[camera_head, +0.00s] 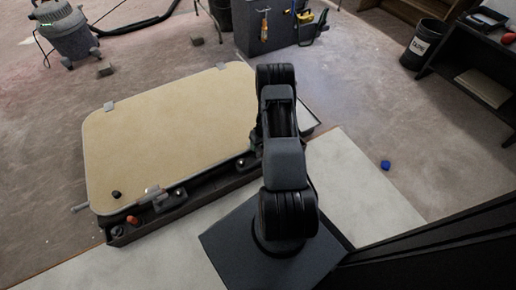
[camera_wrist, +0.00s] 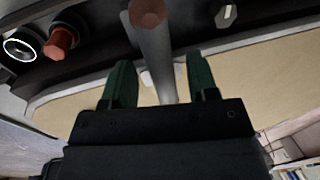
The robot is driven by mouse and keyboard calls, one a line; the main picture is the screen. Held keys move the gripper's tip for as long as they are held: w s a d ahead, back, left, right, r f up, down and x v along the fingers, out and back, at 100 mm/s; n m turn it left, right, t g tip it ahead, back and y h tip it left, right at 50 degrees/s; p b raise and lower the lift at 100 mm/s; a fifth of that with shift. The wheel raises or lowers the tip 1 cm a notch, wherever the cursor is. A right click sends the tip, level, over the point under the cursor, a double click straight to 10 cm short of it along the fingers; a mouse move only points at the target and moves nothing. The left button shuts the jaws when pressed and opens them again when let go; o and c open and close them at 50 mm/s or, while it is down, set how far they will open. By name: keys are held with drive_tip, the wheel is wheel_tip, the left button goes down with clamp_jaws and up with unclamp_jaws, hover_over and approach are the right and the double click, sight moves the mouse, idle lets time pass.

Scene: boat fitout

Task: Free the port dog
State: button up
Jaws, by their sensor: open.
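A beige hatch panel (camera_head: 170,125) with rounded corners lies flat in the head view, with a dark tray (camera_head: 205,184) along its near edge. In the wrist view my gripper (camera_wrist: 158,62) is open, its two green fingers apart. A grey bar (camera_wrist: 155,60) with a reddish-brown round end shows between the fingers; it looks like a dog handle, but I cannot tell whether it is the port one. I cannot tell whether the bar lies between the fingers or beyond them; no grip shows. My arm hides the gripper in the head view.
An orange-red cylinder (camera_wrist: 60,42) and a white-ringed round part (camera_wrist: 19,49) sit left of the bar. Small clips (camera_head: 109,105) sit on the panel's edge. A bin (camera_head: 424,44) stands farther back. The right floor is mostly clear.

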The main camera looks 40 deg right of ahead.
drive_tip(key=shift+a+f, duration=0.15)
drive_tip(key=shift+f, duration=0.45)
drive_tip(key=c, duration=0.9)
